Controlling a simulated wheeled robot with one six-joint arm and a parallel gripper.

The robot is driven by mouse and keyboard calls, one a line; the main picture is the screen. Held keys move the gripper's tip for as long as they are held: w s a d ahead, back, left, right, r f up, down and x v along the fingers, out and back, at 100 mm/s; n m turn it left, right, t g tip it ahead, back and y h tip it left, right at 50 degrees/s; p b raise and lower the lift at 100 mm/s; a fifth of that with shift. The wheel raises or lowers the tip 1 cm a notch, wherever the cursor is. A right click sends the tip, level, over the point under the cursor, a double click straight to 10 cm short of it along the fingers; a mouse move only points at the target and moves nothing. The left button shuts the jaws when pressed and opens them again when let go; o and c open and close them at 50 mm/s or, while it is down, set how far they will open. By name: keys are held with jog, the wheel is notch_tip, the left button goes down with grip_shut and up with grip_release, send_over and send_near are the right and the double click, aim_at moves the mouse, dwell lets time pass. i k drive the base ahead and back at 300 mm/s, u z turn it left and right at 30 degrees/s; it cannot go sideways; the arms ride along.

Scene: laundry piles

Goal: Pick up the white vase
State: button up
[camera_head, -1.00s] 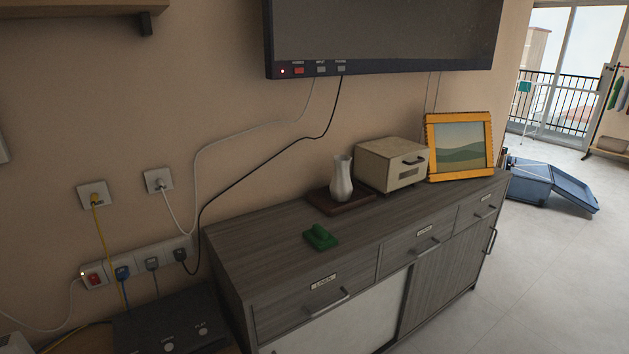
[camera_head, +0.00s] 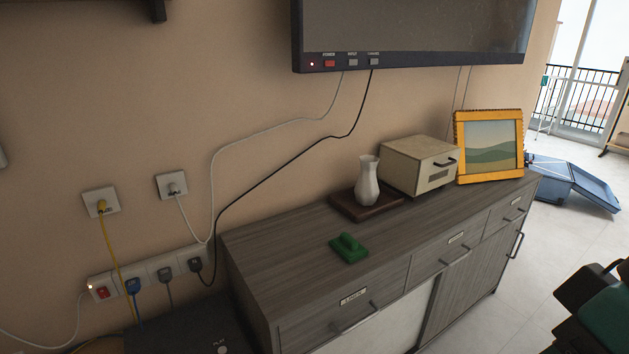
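The white vase (camera_head: 367,183) stands upright on a dark brown tray-like board (camera_head: 345,207) on top of the grey wooden sideboard (camera_head: 290,247). It is narrow-necked with a flared rim and stands apart from the beige box behind it to the right. A dark and green shape (camera_head: 600,312) enters at the lower right edge; it may be part of my arm. I can make out no gripper fingers on it, and nothing touches the vase.
A green block-like item (camera_head: 348,248) lies on the sideboard in front of the board. A beige box (camera_head: 418,166) and a yellow-framed picture (camera_head: 489,147) stand right of the vase. A wall screen (camera_head: 415,30) hangs above. Floor is open at the right.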

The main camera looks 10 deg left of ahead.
aim_at(367, 191)
jog(key=u, duration=0.4)
jog(key=i, duration=1.15)
